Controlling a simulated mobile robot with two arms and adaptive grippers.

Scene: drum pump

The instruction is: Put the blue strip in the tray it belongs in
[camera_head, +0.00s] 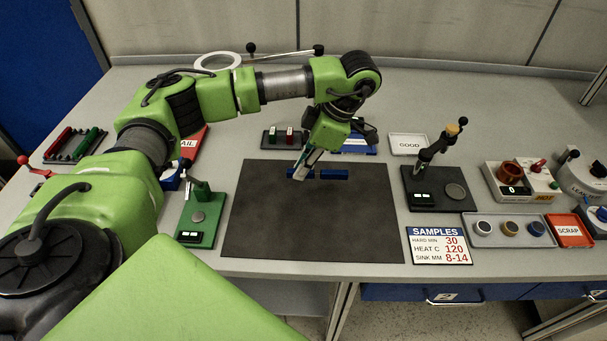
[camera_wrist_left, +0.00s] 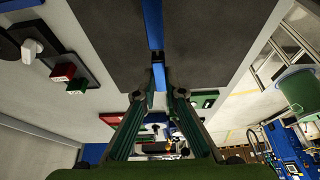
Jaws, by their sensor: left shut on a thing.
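The blue strip (camera_head: 334,174) is at the far part of the dark mat (camera_head: 310,225), with a dark break partway along it. My left gripper (camera_head: 303,168) reaches down over its left part and is shut on it. In the left wrist view the strip (camera_wrist_left: 153,25) runs up from between the fingertips (camera_wrist_left: 159,97). I cannot tell whether the strip touches the mat. A white tray marked GOOD (camera_head: 408,139) stands behind right of the mat. A red tray ending in "AIL" (camera_head: 190,143) is partly hidden by my arm. A red SCRAP tray (camera_head: 568,230) is at the right. My right gripper is out of view.
A black test stand (camera_head: 438,180) is right of the mat and a green one (camera_head: 201,215) left. A SAMPLES sign (camera_head: 438,246) stands at the front. A grey sample tray (camera_head: 508,243) holds round pieces. A rack with red and green blocks (camera_head: 282,142) is behind. Most of the mat is clear.

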